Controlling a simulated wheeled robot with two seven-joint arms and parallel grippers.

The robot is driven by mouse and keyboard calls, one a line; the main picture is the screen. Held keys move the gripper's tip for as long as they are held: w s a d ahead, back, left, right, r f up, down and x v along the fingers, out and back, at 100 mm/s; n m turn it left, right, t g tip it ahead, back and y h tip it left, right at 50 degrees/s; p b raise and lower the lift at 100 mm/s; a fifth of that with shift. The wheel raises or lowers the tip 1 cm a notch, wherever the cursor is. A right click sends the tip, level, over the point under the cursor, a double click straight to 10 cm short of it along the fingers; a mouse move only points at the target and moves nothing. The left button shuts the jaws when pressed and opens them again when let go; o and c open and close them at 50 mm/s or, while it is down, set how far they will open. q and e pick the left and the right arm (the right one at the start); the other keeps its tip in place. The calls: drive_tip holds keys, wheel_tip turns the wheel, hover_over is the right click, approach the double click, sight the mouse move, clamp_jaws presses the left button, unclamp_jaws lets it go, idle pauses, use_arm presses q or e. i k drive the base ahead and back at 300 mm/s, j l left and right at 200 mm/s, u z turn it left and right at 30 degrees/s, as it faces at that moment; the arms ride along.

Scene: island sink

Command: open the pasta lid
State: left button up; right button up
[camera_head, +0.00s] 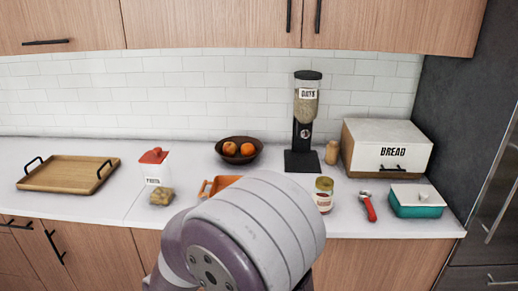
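A white canister (156,173) stands on the white counter, left of the middle. It has a small dark label that looks like the pasta one, though the letters are hard to read. Its red lid (153,156) sits on top with a small knob and appears closed. One of my arm links, large and grey-purple, fills the lower middle of the view and hides part of the counter's front. Neither of my grippers shows in this view.
A wooden tray (68,174) is at left. An orange tray (221,184), a fruit bowl (239,158), an oats dispenser (304,130), a jar (324,196) and a bread box (386,151) stand rightward.

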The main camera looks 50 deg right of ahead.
sight(156, 156)
drive_tip(key=z, duration=1)
